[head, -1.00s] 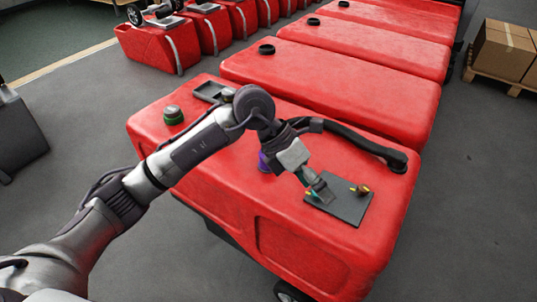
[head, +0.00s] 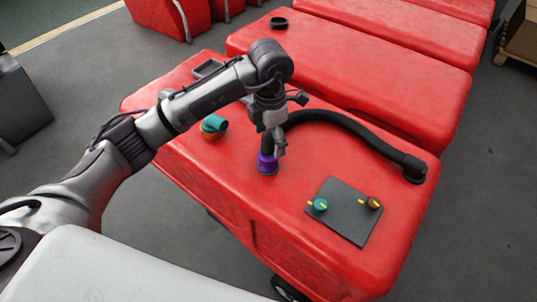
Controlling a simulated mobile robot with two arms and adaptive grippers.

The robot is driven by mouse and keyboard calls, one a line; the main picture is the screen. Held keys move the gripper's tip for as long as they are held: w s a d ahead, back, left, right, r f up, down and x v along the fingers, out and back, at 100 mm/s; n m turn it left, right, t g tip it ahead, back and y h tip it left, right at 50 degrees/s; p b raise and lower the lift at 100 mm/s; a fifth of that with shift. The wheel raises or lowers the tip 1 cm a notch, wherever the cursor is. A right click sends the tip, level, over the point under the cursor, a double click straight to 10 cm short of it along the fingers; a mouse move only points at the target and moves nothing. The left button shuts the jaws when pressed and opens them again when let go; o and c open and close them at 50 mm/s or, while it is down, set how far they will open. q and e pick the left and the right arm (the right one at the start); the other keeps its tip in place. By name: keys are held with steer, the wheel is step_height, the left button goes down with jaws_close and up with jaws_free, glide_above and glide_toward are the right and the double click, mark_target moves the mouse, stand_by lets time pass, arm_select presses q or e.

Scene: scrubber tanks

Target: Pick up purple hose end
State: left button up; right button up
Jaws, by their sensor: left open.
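The purple hose end (head: 267,163) is a short collar standing on the red tank top (head: 235,165), at the near end of a black hose (head: 345,122). The hose arches right to a black fitting (head: 414,170) on the tank. My left gripper (head: 279,150) points down just above and beside the purple end, slightly to its right in the picture. It is open with nothing seen in it. The arm and gripper cover part of the hose just above the purple end, so I cannot tell whether they touch. My right gripper is not in view.
A dark plate (head: 346,222) with a teal knob (head: 318,204) and an orange knob (head: 374,203) lies at the right front of the tank. A teal cap (head: 214,124) sits on the left, near a small tray (head: 207,69). More red tanks (head: 350,55) stand behind.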

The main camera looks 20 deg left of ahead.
mark_target(268, 154)
arm_select(q)
steer(key=shift+f, duration=0.65)
steer(key=shift+w+f, duration=0.1)
steer(key=shift+f, duration=0.9)
steer(key=f+p, duration=0.1)
steer(key=f, duration=0.2)
steer(key=shift+a+f, duration=0.2)
steer(key=shift+f, duration=0.25)
steer(key=shift+c, duration=0.5)
steer(key=c, duration=1.2)
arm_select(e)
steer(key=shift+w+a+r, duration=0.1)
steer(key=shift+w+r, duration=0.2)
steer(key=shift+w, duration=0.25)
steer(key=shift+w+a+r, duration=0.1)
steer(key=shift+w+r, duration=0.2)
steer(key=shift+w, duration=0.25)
arm_select(q)
steer(key=shift+r, duration=0.1)
steer(key=shift+c, duration=0.2)
